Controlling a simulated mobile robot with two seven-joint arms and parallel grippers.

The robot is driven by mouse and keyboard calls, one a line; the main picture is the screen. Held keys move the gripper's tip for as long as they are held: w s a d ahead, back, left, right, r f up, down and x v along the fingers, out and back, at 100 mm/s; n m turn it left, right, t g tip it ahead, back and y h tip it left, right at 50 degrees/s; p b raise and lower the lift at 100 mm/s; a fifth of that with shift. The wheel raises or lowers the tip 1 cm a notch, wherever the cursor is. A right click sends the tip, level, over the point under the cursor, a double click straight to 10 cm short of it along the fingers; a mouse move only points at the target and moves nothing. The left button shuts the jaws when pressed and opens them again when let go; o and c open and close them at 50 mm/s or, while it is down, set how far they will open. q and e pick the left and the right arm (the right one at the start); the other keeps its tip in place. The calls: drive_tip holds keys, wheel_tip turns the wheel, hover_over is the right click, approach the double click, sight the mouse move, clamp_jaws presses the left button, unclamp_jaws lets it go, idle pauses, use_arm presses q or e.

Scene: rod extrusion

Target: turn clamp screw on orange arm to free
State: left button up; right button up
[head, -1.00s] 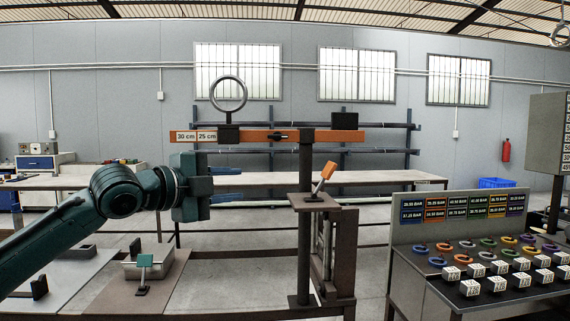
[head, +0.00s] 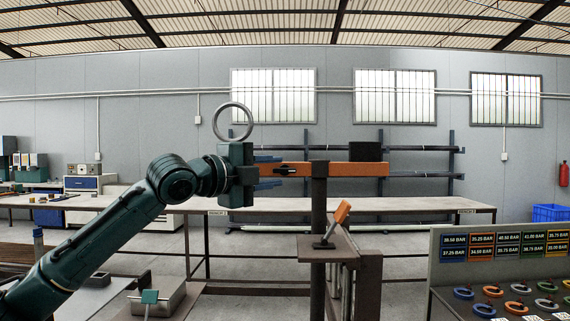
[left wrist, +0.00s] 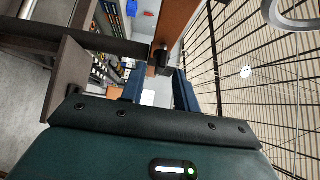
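The orange arm (head: 345,169) lies level across the top of a dark post (head: 319,225). Its dark clamp screw (head: 288,169) sits on the orange face left of the post. My left gripper (head: 269,171) is open, with one blue finger above and one below the level of the arm, just left of the screw. In the left wrist view, the orange arm (left wrist: 178,25) runs up from between the open fingers (left wrist: 159,90), and the dark clamp screw (left wrist: 159,57) shows just beyond the tips. I see no contact. My gripper hides the arm's left end. My right gripper is not in view.
A metal ring (head: 232,121) rises above my left gripper, close to it. A black block (head: 368,151) sits on the arm's right part. A small platform with an orange lever (head: 342,211) stands below the arm. A panel of pressure labels (head: 505,243) is at the right.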

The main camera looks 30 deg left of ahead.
sight(280, 171)
use_arm(q)
drive_tip(key=shift+p+x, duration=0.35)
drive_tip(key=shift+x, duration=1.7)
drive_tip(key=shift+c, duration=0.3)
clamp_jaws()
